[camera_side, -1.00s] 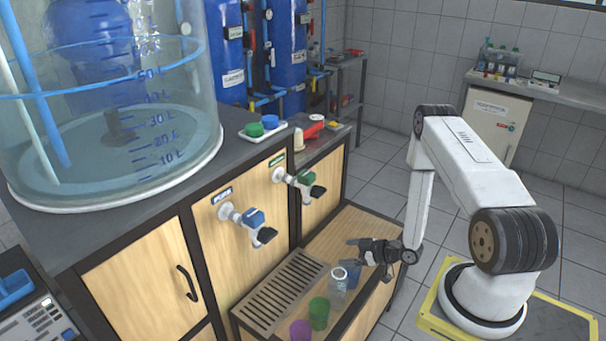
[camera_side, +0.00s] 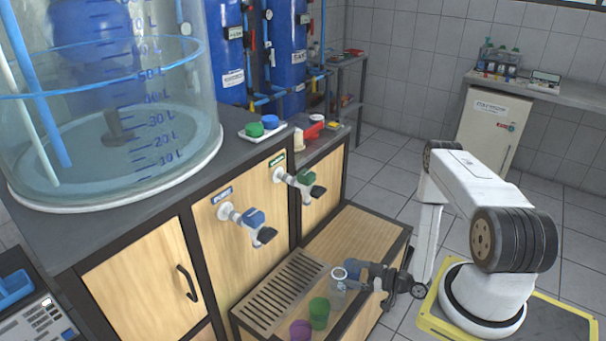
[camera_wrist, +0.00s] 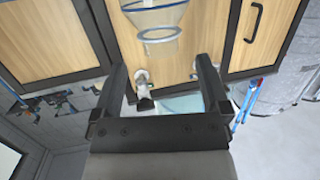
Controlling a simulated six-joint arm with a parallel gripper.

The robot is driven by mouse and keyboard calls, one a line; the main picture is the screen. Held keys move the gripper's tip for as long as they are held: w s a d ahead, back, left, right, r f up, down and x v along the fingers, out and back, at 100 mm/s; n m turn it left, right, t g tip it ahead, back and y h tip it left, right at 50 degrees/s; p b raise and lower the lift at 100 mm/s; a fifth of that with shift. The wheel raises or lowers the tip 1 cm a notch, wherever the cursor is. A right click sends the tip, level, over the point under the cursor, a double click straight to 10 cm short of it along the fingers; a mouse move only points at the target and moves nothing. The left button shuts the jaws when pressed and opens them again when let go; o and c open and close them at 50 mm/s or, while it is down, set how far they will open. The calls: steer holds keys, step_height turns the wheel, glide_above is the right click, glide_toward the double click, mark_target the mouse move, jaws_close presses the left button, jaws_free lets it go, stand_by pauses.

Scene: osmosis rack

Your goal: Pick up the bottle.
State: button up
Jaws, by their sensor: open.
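The bottle (camera_side: 338,283) is clear with a pale ring at its neck. It stands upright on the low wooden shelf, beside the slatted drain. In the wrist view the bottle (camera_wrist: 158,20) appears upside down at the top, its neck toward my fingers and its body cut off by the frame edge. My gripper (camera_side: 362,279) is low, just right of the bottle, with its fingers pointing at it. In the wrist view my gripper (camera_wrist: 164,76) is open, with nothing held between the fingers. I cannot tell whether a finger touches the bottle.
A green cup (camera_side: 319,313) and a purple cup (camera_side: 300,330) stand in front of the bottle. A blue cup (camera_side: 350,267) behind it is partly hidden by my gripper. A blue-handled tap (camera_side: 254,222) and a green-handled tap (camera_side: 304,180) stick out above. The shelf's far part (camera_side: 350,235) is clear.

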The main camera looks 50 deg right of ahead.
steer(key=shift+x, duration=0.85)
steer(key=shift+w, duration=0.1)
steer(key=shift+x, duration=2.5)
steer(key=shift+a+f, duration=0.1)
jaws_close()
